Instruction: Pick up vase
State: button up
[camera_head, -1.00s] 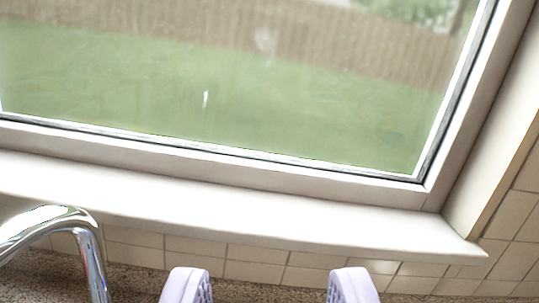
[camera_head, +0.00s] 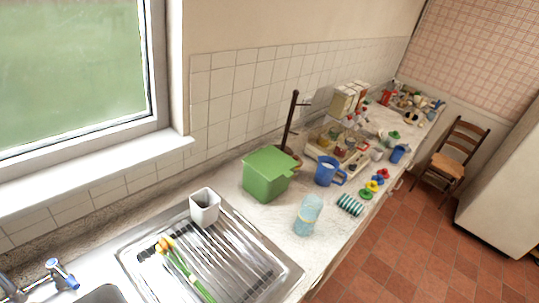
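Two things could be the vase, and I cannot tell which. One is a light blue, see-through, tall vessel (camera_head: 307,215) standing upright on the counter near its front edge, right of the sink drainer. The other is a white square-sided, open-topped vessel (camera_head: 204,208) standing at the back of the drainer, below the window sill. My gripper is not in view now.
Yellow-orange flowers with green stems (camera_head: 184,268) lie on the metal drainer (camera_head: 262,270). A green box (camera_head: 267,174), a blue mug (camera_head: 326,171) and a striped thing (camera_head: 350,205) stand near the blue vessel. The tiled floor (camera_head: 385,265) is open at right; a chair (camera_head: 459,150) stands further back.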

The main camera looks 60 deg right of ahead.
aim_at(311, 207)
jog(key=z, duration=1.6)
jog(key=u, duration=1.6)
jog(key=z, duration=1.6)
jog(key=i, duration=0.95)
